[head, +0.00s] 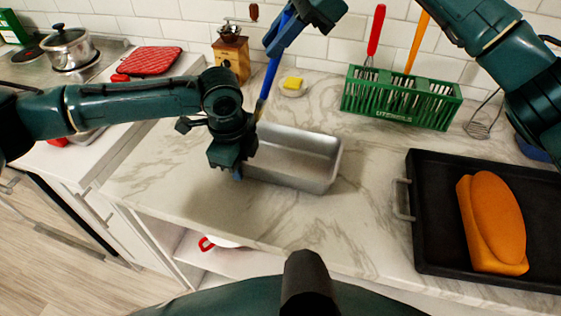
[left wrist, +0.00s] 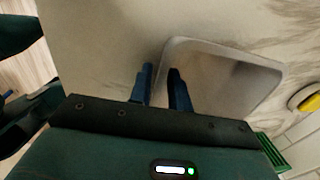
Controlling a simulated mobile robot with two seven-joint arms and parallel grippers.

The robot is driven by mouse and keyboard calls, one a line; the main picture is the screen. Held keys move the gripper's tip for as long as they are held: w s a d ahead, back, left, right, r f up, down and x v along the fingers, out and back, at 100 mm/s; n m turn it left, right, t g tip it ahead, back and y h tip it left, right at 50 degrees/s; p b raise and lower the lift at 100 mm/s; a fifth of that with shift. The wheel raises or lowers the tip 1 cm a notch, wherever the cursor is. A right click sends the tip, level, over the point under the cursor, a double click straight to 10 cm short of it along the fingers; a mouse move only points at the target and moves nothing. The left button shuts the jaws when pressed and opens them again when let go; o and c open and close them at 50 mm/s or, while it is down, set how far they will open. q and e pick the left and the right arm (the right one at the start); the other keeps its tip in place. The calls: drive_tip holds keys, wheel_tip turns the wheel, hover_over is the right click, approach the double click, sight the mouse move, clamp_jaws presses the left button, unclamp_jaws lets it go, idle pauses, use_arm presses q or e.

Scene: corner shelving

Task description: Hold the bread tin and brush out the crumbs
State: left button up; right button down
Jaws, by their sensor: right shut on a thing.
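The bread tin (head: 312,180) is a silver loaf pan on the marble counter. It also shows in the left wrist view (left wrist: 225,52). My left gripper (head: 238,174) is at the tin's left end. In the left wrist view its two blue fingers (left wrist: 162,80) stand apart, one on each side of the tin's wall, with a gap between them. My right gripper (head: 284,36) is shut on a blue-handled brush (head: 270,78), held steeply with bristles down near the tin's far left corner. Whether the bristles touch the tin is unclear. No crumbs can be made out.
A green utensil crate (head: 400,104) stands behind to the right. A black tray (head: 436,222) with an orange loaf (head: 492,222) lies at the right. A yellow block on a small dish (head: 292,86) and a coffee grinder (head: 231,54) are behind the tin. Counter in front is clear.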

use_arm(q)
drive_tip(key=shift+o, duration=0.8)
wheel_tip(320, 180, up, 12)
drive_tip(key=s, duration=0.1)
drive_tip(key=shift+s+a, duration=0.15)
drive_tip(key=shift+s, duration=0.1)
